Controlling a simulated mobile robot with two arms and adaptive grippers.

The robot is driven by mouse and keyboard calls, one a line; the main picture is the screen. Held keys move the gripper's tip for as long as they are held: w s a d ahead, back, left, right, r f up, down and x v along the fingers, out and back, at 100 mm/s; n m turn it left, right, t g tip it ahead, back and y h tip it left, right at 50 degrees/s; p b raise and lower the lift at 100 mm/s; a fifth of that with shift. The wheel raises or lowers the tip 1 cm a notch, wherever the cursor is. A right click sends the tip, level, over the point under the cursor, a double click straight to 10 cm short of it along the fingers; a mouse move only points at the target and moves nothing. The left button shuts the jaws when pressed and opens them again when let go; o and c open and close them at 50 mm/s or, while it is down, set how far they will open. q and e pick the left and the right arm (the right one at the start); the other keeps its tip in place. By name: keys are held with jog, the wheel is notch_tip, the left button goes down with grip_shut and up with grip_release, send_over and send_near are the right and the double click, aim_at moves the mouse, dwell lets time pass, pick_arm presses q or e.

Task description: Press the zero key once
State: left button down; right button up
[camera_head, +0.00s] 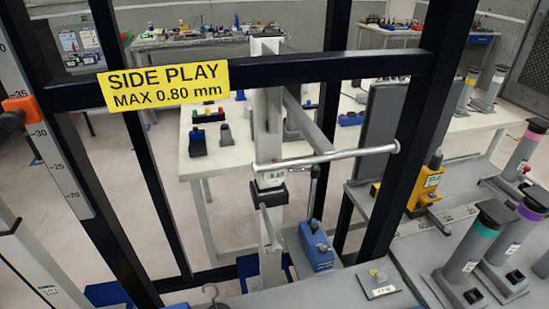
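No key with a readable zero mark can be made out. A small grey device with a pale display (271,177) is on the upright stand behind the dark frame; its characters are too small to read surely. A light metal rod (330,157) runs across in front of this stand. A flat grey block with a round knob (378,281) lies on the grey surface at the lower right of centre; its label is unreadable. Neither of my grippers shows in the head view.
Dark frame bars (270,76) cross the near view, with a yellow SIDE PLAY sign (164,84). A blue-grey block (316,246), a yellow fixture (426,188) and several grey cylindrical stands (472,240) stand at right. Pale tables (212,164) stand behind.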

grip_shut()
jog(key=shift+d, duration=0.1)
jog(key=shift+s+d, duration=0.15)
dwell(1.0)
